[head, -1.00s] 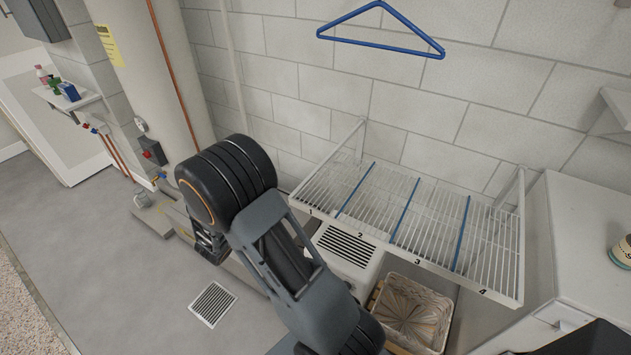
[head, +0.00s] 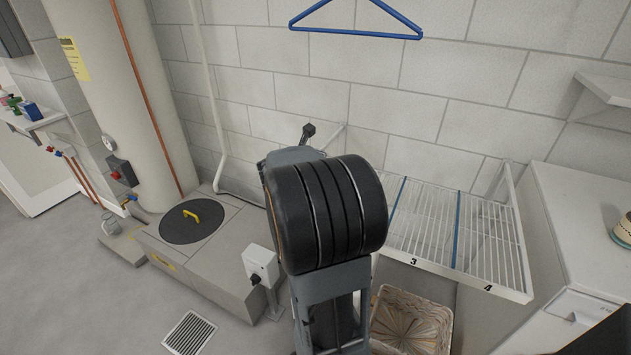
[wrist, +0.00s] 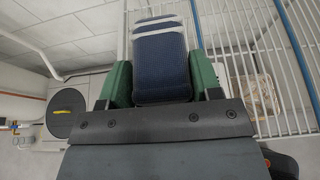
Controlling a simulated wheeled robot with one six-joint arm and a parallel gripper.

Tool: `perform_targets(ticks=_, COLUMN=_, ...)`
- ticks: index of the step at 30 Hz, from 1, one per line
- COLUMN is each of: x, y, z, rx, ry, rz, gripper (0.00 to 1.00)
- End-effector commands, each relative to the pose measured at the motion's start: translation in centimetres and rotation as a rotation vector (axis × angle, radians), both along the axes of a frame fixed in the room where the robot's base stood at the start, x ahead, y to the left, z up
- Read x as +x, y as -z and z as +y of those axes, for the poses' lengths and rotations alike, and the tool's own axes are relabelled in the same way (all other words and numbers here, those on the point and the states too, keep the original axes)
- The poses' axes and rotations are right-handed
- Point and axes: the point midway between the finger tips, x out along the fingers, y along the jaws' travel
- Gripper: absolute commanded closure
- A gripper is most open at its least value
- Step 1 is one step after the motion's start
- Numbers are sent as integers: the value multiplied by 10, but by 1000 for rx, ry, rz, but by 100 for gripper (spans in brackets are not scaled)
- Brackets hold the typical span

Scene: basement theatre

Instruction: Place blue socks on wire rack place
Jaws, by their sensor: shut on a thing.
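The dark blue socks (wrist: 160,58), folded in a bundle with pale edges, are held in my gripper (wrist: 163,84), between its two green fingers. The white wire rack (head: 478,245) is on the wall in the head view, split by blue dividers. Sections 3 and 4 show; my arm covers 1 and 2. The rack also shows in the wrist view (wrist: 268,62), with its bars behind and to the right of the socks and a blue divider on the right. My gripper and the socks are hidden behind my arm in the head view. I cannot tell the gap to the rack.
A blue hanger (head: 355,25) is on the wall above the rack. A wicker basket (head: 415,318) stands below it. A white cabinet (head: 585,220) is close at the right. A sump box with a round dark lid (head: 192,222) is at the left.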

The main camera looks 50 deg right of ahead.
Motion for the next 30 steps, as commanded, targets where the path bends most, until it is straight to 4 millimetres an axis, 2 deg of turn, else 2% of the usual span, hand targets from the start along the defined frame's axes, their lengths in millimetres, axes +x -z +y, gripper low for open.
perform_targets(ticks=3, x=14, y=20, z=-24, rx=2, ry=2, rz=5, gripper=65)
perform_targets(ticks=10, x=29, y=50, z=-45, rx=0, ry=1, rz=0, gripper=65)
perform_targets(ticks=17, x=34, y=60, z=-52, rx=-1, ry=0, rz=0, gripper=65)
perform_targets(ticks=24, x=38, y=89, z=-59, rx=-1, ry=-1, rz=2, gripper=65)
perform_targets(ticks=30, x=38, y=100, z=-59, rx=-1, ry=0, rz=0, gripper=65)
